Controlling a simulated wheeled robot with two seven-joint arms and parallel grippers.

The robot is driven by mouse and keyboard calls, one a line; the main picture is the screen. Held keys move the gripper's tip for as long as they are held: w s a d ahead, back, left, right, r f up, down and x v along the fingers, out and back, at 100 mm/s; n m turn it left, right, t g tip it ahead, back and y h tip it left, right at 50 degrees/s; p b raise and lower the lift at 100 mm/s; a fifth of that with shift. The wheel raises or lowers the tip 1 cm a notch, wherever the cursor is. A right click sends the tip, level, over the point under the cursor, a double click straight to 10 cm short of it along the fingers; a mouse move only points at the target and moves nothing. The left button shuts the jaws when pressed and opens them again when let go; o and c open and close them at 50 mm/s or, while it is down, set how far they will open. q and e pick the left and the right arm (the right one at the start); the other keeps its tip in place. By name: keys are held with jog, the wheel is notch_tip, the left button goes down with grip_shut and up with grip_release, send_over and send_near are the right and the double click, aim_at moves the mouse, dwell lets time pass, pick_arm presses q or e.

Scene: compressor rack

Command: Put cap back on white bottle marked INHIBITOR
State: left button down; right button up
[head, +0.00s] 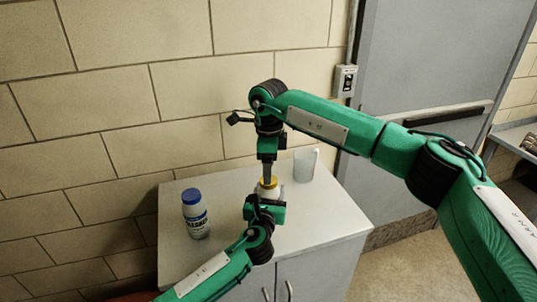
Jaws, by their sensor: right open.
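A white bottle (276,193) with a yellow cap (269,181) stands on the cabinet top. The cap appears to sit at the bottle's mouth, but whether it is seated cannot be told. The bottle's label is hidden, so no INHIBITOR marking shows. My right gripper (267,177) points straight down right above the cap, with its jaws open around or just over it. My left gripper (266,201) is in front of the bottle and hides its lower part. Its fingers are hidden, so its grip on the bottle cannot be told.
A white bottle with a blue cap, marked CLEANER (195,215), stands at the left of the grey cabinet top (320,225). A block wall is behind, and a grey door (430,80) is at right.

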jog(key=shift+f, duration=1.6)
jog(key=c, duration=1)
jog(key=o, duration=1.2)
jog(key=shift+c, duration=0.2)
jog(key=shift+r, duration=0.15)
notch_tip(320, 180, up, 12)
